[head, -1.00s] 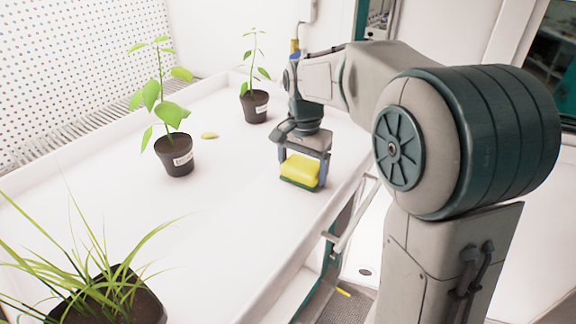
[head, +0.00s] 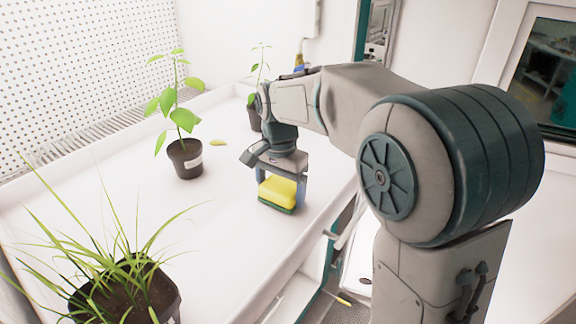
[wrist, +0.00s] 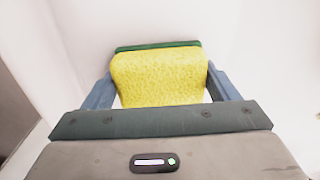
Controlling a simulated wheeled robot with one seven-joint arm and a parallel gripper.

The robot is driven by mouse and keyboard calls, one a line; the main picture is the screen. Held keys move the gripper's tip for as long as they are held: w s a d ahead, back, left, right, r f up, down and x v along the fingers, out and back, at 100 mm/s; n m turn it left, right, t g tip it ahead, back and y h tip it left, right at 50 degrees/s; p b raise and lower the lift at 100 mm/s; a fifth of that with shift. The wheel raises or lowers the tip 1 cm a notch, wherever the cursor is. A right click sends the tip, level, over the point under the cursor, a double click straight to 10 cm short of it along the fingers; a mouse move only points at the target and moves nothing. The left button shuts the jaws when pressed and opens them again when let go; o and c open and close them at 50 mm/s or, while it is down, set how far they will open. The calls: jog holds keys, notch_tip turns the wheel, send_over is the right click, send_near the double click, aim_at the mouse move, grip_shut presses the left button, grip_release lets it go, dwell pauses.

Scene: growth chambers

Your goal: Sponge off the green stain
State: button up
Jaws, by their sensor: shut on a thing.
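A yellow sponge with a green underside (head: 278,192) is held between the two blue fingers of my gripper (head: 281,188). The sponge also fills the middle of the wrist view (wrist: 160,78), with its green layer along the far edge and a finger on each side. It is over the white tray bench (head: 225,225), green side down; I cannot tell whether it touches the surface. No green stain shows in either current view; the sponge and arm hide part of the bench.
A dark pot with a leafy plant (head: 185,158) stands left of my gripper. Another potted plant (head: 254,115) is partly behind my arm. A grassy pot (head: 125,290) stands at the near left. A yellow leaf (head: 217,142) lies on the bench. A raised rim borders the right side.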

jog(key=r, duration=0.2)
jog(key=p, duration=0.1)
jog(key=shift+w+r, duration=0.25)
jog(key=shift+r, duration=0.15)
jog(key=shift+s+d+r+p, duration=0.1)
jog(key=shift+s+r+p, duration=0.1)
jog(key=shift+r+p, duration=0.9)
jog(key=shift+d+r, duration=0.15)
jog(key=shift+r, duration=0.65)
jog(key=shift+w+a+r, duration=0.1)
jog(key=shift+a+r, duration=0.1)
jog(key=shift+r, duration=0.3)
jog(key=shift+d, duration=0.15)
